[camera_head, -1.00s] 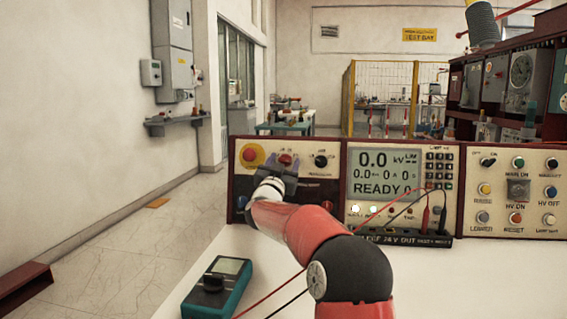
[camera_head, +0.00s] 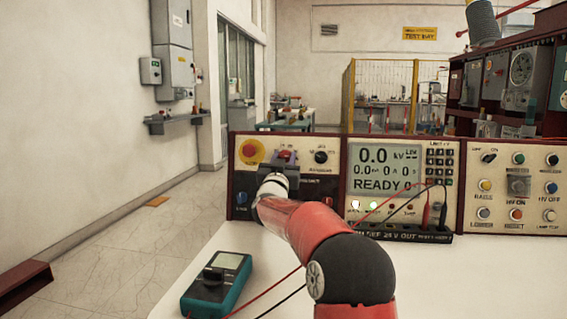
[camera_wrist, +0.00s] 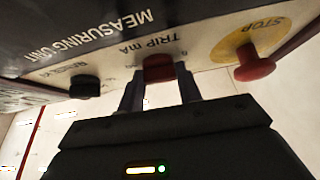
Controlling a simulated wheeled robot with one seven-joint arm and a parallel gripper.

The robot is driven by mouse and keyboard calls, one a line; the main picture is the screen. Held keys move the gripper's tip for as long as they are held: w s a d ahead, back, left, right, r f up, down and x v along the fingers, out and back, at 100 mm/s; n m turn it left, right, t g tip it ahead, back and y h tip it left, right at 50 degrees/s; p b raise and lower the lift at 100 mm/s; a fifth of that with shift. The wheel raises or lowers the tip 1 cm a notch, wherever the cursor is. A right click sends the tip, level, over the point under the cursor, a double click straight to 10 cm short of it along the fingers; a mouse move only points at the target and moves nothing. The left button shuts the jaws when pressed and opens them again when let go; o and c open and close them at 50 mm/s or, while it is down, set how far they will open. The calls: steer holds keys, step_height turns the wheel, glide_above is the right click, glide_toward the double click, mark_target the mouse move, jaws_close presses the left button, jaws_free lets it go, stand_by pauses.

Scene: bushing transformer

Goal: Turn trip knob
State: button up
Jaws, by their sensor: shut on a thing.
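The trip knob is the red knob (camera_wrist: 159,68) under the "TRIP mA" label in the wrist view, on the cream strip of the measuring unit. In the head view the red knob (camera_head: 286,156) shows just above my gripper, between the stop button and a black knob. My gripper (camera_wrist: 160,88) has its two fingers on either side of the red knob and is shut on it. In the head view my gripper (camera_head: 279,172) is at the panel's upper part, partly hiding the panel below the knob.
The red stop button (camera_wrist: 255,65) on its yellow disc sits close beside the trip knob; it also shows in the head view (camera_head: 250,151). A black knob (camera_wrist: 85,87) sits on the other side. A teal multimeter (camera_head: 217,284) lies on the white table (camera_head: 190,245).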

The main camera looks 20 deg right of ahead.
steer(key=n+y+b, duration=0.1)
steer(key=n+y, duration=0.1)
steer(key=n, duration=0.1)
steer(key=n+t+y+b, duration=0.1)
steer(key=n+y, duration=0.1)
steer(key=n, duration=0.1)
steer(key=n+t+y+b, duration=0.1)
steer(key=n+y, duration=0.1)
steer(key=n, duration=0.2)
steer(key=shift+s+d+y, duration=0.15)
steer(key=shift+d+y, duration=0.15)
steer(key=shift+y, duration=0.1)
steer(key=n+y+p, duration=0.1)
steer(key=n, duration=0.1)
steer(key=r+n+y+p, duration=0.1)
steer(key=n+y+p, duration=0.1)
steer(key=n, duration=0.1)
steer(key=shift+d+y, duration=0.15)
steer(key=shift+y, duration=0.15)
steer(key=n+g+y+p, duration=0.1)
steer(key=n+p, duration=0.1)
steer(key=n, duration=0.1)
steer(key=shift+p, duration=0.4)
steer(key=shift+f+n+g+y+p, duration=0.15)
steer(key=shift+n+g+y+p, duration=0.25)
steer(key=shift+n+y+p, duration=0.5)
steer(key=shift+n, duration=0.5)
steer(key=o, duration=1)
